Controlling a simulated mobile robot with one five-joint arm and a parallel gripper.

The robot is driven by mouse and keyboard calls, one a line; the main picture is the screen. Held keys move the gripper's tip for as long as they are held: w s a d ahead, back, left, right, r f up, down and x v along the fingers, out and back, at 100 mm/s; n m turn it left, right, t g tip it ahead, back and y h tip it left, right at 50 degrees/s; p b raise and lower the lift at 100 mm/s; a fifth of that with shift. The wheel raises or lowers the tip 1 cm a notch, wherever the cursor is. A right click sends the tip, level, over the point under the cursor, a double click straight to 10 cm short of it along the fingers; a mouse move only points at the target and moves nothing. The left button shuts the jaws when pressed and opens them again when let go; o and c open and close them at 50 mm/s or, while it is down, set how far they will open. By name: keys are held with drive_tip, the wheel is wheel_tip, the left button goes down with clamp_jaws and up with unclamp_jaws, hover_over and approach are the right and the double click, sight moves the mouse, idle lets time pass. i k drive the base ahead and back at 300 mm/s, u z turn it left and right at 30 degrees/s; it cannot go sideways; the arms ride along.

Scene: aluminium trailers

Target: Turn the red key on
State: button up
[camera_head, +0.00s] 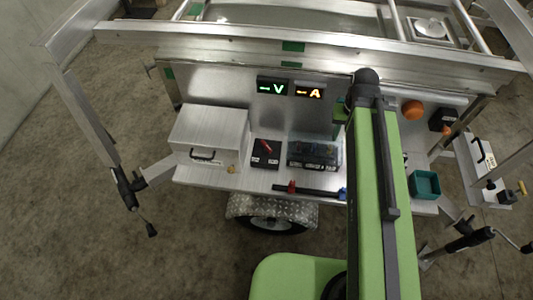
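The red key (267,147) sits on top of a black switch box (265,162) on the trailer's metal shelf. The key lies at a slant across the box face. The box stands between a silver metal case and a clear-topped unit. My green arm rises at the right of the key in the head view and hides part of the shelf. My gripper cannot be made out in this view.
A silver case (208,136) stands left of the box, and a clear-covered unit (314,153) right of it. Two lit displays, green (272,87) and amber (309,91), hang above. A black bar with red and blue ends (312,190) lies in front. A teal bin (424,184) is further right.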

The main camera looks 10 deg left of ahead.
sight(266, 148)
drive_tip(key=z, duration=0.05)
drive_tip(key=k, duration=1)
drive_tip(key=u, duration=0.45)
drive_tip(key=i, duration=0.95)
drive_tip(key=u, duration=0.2)
